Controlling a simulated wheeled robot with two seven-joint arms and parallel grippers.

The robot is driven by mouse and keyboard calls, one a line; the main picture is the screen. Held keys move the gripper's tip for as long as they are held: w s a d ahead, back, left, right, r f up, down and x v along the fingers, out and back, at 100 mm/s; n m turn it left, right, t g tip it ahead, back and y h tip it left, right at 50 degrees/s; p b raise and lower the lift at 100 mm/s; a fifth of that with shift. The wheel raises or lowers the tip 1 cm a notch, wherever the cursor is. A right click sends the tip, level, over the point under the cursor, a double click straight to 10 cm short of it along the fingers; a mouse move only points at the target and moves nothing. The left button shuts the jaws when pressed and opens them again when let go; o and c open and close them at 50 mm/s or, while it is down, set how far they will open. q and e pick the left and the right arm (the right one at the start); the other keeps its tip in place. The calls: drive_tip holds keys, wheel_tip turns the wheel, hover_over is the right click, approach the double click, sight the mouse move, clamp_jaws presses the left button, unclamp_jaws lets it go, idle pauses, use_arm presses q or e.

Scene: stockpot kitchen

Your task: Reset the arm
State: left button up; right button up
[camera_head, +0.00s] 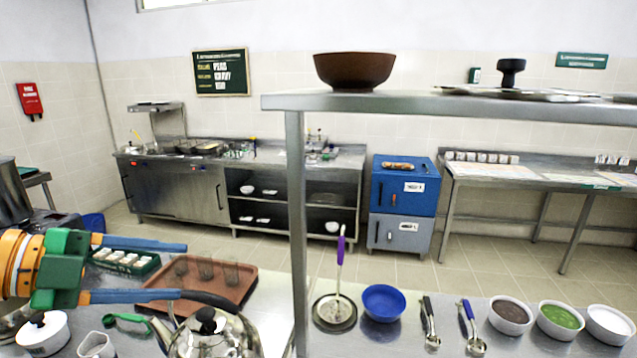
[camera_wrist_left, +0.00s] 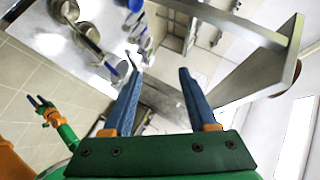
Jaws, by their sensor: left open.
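My left gripper (camera_head: 184,271) comes in from the left in the camera_head view. Its two blue fingers are spread apart with nothing between them. It shows in front of the brown tray (camera_head: 236,283) and above the kettle (camera_head: 215,335); I cannot tell the exact height. In the left wrist view the same open fingers (camera_wrist_left: 160,73) frame an empty gap. Another gripper of mine with blue fingertips (camera_wrist_left: 40,101) shows small at the left of that view, probably the right one; its opening is unclear.
A metal shelf post (camera_head: 297,225) stands right of the tray, under a shelf (camera_head: 440,104) with a brown bowl (camera_head: 354,71). A blue bowl (camera_head: 383,303), a ladle (camera_head: 337,310) and small bowls (camera_head: 511,315) are on the counter.

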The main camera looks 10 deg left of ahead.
use_arm(q)
drive_tip(key=w+d+f+n+t, duration=0.3)
drive_tip(key=w+n+t, duration=0.3)
drive_tip(key=n+t, duration=0.35)
drive_tip(key=a+f+n+y, duration=0.3)
drive_tip(key=f+n+y, duration=0.25)
drive_tip(key=f, duration=0.25)
drive_tip(key=a+f+n+y, duration=0.2)
drive_tip(key=f+n+y, duration=0.35)
drive_tip(key=f, duration=0.25)
drive_tip(key=s+d+f+g, duration=0.5)
drive_tip(key=s+f+g, duration=0.2)
drive_tip(key=s+f, duration=0.3)
drive_tip(key=s+d+f+g, duration=0.5)
drive_tip(key=s+f+g, duration=0.2)
drive_tip(key=s+f, duration=0.3)
drive_tip(key=s+f+g+h+b, duration=0.1)
drive_tip(key=s+f+b, duration=0.2)
drive_tip(key=f, duration=0.9)
drive_tip(key=s+f+g+b, duration=0.1)
drive_tip(key=s+f+b, duration=0.15)
drive_tip(key=f, duration=0.95)
drive_tip(key=s+a+f+b, duration=0.2)
drive_tip(key=s+f+b, duration=0.2)
drive_tip(key=s+f, duration=0.7)
drive_tip(key=shift+f+g, duration=0.45)
drive_tip(key=shift+f, duration=0.05)
use_arm(e)
wheel_tip(320, 180, down, 10)
drive_tip(key=shift+s, duration=0.3)
